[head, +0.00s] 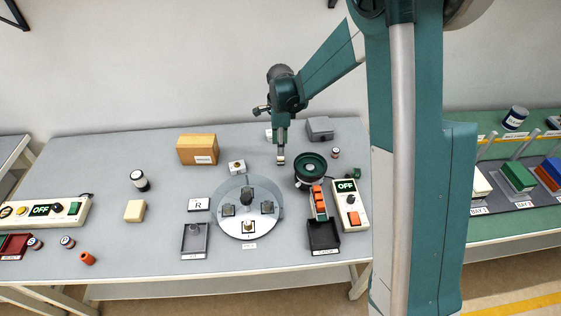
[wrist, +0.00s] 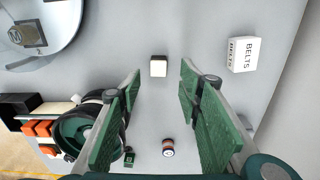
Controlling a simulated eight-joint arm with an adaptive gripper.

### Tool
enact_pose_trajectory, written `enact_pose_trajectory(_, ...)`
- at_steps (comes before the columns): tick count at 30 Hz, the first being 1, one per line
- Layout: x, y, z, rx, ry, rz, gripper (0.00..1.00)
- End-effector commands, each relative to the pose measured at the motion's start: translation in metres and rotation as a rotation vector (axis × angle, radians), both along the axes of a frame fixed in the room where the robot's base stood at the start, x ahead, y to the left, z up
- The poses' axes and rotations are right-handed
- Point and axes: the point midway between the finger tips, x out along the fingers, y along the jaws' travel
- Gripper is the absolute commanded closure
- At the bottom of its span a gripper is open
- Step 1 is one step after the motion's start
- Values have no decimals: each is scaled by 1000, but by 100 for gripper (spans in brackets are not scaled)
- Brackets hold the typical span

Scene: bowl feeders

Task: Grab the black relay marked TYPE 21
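A small black block with a pale top face (wrist: 158,66) stands on the grey table in the wrist view. It looks like the relay, but no TYPE 21 marking is readable. It lies ahead of and between the two fingers of my gripper (wrist: 160,88), not touching them. The fingers are wide apart with nothing between them. In the head view my gripper (head: 281,159) points down over the table behind the round dial, left of the green bowl feeder. There the block is not clearly separable from the fingertips.
The green bowl feeder (head: 311,168) stands close on the right. The dial plate (head: 248,229) carries several dark parts. A white BELTS box (wrist: 243,54) lies behind, a small jar (wrist: 168,148) to the right. Table around the block is clear.

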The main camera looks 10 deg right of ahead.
Motion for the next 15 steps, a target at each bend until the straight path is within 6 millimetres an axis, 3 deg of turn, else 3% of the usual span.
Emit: enact_pose_trajectory(15, 0, 0, -26, 0, 0, 1, 65)
